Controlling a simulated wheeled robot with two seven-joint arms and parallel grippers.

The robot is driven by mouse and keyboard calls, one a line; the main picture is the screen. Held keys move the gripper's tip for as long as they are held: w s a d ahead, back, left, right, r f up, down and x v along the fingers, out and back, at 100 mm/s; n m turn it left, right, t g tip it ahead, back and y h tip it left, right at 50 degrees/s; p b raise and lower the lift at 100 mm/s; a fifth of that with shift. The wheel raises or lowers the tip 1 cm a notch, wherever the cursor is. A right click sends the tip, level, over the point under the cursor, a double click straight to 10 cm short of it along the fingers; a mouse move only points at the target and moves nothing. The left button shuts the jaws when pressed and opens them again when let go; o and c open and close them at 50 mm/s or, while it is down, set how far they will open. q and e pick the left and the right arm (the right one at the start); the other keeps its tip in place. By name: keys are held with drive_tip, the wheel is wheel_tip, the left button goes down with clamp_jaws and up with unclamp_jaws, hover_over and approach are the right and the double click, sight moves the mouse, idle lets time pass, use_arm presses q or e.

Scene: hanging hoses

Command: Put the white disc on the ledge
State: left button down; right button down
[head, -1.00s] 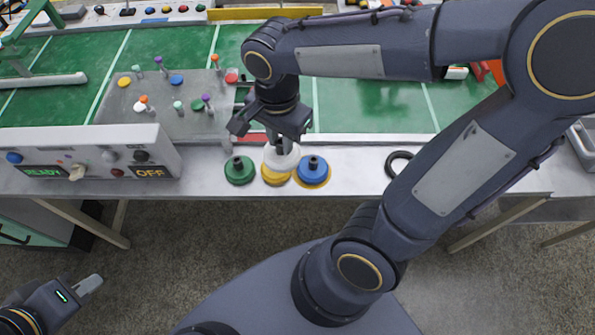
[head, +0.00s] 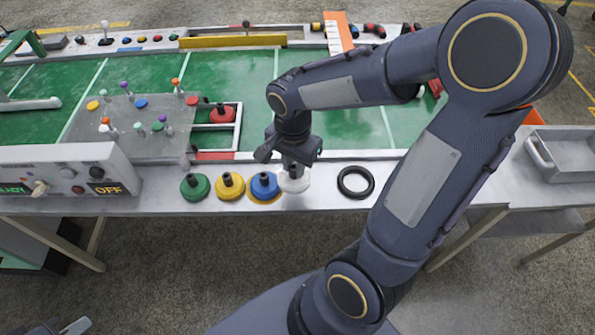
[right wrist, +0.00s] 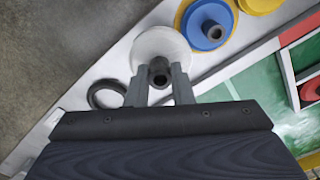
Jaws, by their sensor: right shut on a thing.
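The white disc (head: 294,186) is at the right end of a row of discs, right of the blue disc (head: 264,184), over the pale ledge (head: 330,172). I cannot tell whether it rests on the ledge or hangs just above it. My right gripper (head: 290,163) is above it, shut on its dark knob. In the right wrist view the white disc (right wrist: 158,43) shows beyond the two fingers of my right gripper (right wrist: 160,82), with the knob between them. My left gripper (head: 75,326) is barely in view at the bottom left, and its jaws are cut off.
A green disc (head: 195,187) and a yellow disc (head: 230,186) stand left of the blue one. A black ring (head: 355,182) lies to the right, with clear ledge beyond it. A control box (head: 75,172) is at the left. A red disc (head: 222,113) sits in a frame behind.

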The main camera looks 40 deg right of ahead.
drive_tip(key=shift+w+d+f, duration=0.2)
drive_tip(key=shift+d+f, duration=0.25)
drive_tip(key=shift+f, duration=0.1)
drive_tip(key=shift+w+d+f, duration=0.2)
drive_tip(key=shift+d+f, duration=0.2)
drive_tip(key=shift+f, duration=0.15)
drive_tip(key=shift+w+d+f, duration=0.1)
drive_tip(key=shift+d+f, duration=0.05)
drive_tip(key=shift+f, duration=0.8)
drive_tip(key=shift+w+d+f, duration=0.1)
drive_tip(key=shift+f, duration=0.85)
drive_tip(key=shift+f+b, duration=0.15)
drive_tip(key=shift+b, duration=0.25)
drive_tip(key=c, duration=1.3)
unclamp_jaws()
drive_tip(key=shift+o, duration=0.2)
